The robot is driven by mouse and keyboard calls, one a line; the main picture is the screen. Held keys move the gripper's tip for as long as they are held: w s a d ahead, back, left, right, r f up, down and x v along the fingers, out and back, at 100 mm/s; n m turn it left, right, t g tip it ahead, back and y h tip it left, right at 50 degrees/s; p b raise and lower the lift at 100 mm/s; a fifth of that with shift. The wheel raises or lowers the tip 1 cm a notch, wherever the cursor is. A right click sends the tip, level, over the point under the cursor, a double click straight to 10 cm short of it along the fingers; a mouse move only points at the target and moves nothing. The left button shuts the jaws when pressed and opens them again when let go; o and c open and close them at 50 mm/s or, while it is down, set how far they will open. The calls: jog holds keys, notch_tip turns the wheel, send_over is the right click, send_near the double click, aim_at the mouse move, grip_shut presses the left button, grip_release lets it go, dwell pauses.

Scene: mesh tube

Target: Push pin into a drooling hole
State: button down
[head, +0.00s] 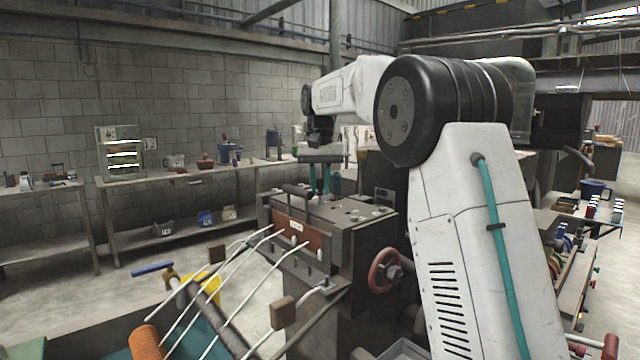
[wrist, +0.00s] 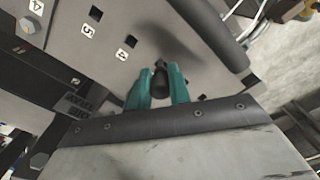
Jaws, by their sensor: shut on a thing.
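My gripper (head: 326,190) has teal fingers and points down over the top plate (head: 350,211) of the dark machine. In the wrist view my gripper (wrist: 159,88) is shut on a small dark pin (wrist: 160,82), which sits between the fingertips over the plate (wrist: 70,62). I cannot tell whether the pin touches the plate or is in a hole. Square dark holes (wrist: 130,41) with small number labels run along the plate. The machine's front has a reddish-brown panel (head: 288,228) with pale stubs and white strands (head: 230,273) running from it. I cannot tell which hole drools.
A black bar handle (head: 297,190) stands at the plate's front left edge. A red handwheel (head: 384,270) juts from the machine's side. An orange mesh roll (head: 145,343) and a blue-handled tool (head: 153,269) are at lower left. Benches with goods line the wall.

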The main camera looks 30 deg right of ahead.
jog(key=shift+f, duration=1)
dwell(0.7)
jog(key=c, duration=1.2)
grip_release()
notch_tip(320, 180, up, 7)
jog(key=shift+f, duration=0.2)
jog(key=shift+s+r, duration=0.1)
jog(key=shift+r, duration=0.5)
jog(key=s+a+f+n, duration=0.1)
jog(key=s+a, duration=0.4)
jog(key=s, duration=0.6)
jog(key=s+a+f+n, duration=0.2)
jog(key=s+a, duration=0.3)
jog(key=s, duration=0.5)
jog(key=s+a+f+n, duration=0.1)
jog(key=s+a+f, duration=0.1)
jog(key=s+f, duration=0.6)
jog(key=s+a+f+n+t, duration=0.1)
jog(key=s+f, duration=0.7)
jog(key=s, duration=0.4)
jog(key=shift+s+a+f, duration=0.15)
jog(key=shift+s+a, duration=0.25)
